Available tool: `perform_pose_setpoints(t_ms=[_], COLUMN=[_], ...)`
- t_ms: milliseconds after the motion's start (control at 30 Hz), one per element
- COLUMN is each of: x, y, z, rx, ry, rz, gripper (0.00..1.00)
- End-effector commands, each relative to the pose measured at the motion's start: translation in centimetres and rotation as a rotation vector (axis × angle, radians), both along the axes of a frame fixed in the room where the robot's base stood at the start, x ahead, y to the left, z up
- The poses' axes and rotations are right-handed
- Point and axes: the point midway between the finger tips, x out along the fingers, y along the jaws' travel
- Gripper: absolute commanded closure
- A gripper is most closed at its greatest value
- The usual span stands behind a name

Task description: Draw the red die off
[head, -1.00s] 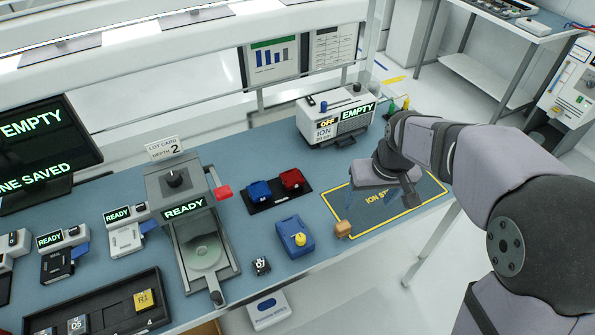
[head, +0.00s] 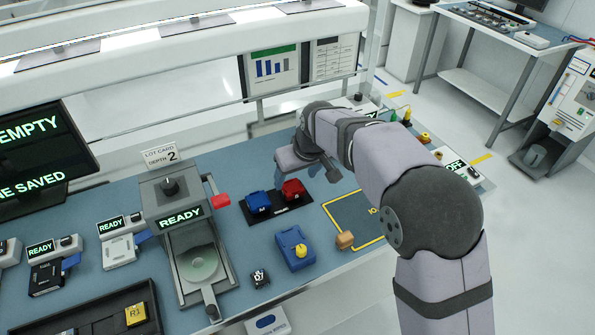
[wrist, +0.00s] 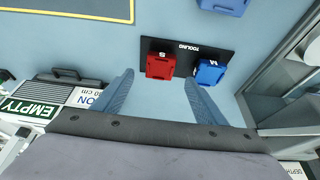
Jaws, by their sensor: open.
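The red block (head: 293,189), the red die, sits on the right half of a black tooling plate (head: 270,221). The blue block (head: 259,202) sits beside it on the left half. In the wrist view the red block (wrist: 160,66) lies between and just beyond my two fingers, with the blue block (wrist: 209,72) to the right, outside them. My gripper (head: 308,174) is open and empty, above and behind the plate. In the wrist view my gripper (wrist: 158,75) shows both fingers spread; no contact with the red block is visible.
A blue box with a yellow knob (head: 295,249) stands in front of the plate. The READY press with a red handle (head: 221,201) is to the left.

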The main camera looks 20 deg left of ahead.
Motion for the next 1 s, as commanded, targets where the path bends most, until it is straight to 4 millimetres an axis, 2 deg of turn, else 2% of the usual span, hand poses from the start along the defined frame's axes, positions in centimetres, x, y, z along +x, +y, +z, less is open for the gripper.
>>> perform_pose_setpoints(t_ms=[400, 800, 833, 1000], x=[1.2, 1.4, 1.4, 1.4], y=[1.3, 1.4, 1.4, 1.4], z=[-4.2, -4.9, -4.9, -4.9], rx=[-0.001, 0.001, 0.001, 0.001], ry=[0.001, -0.001, -0.001, -0.001], rz=[0.000, 0.000, 0.000, 0.000], gripper=[0.34, 0.34, 0.37, 0.77])
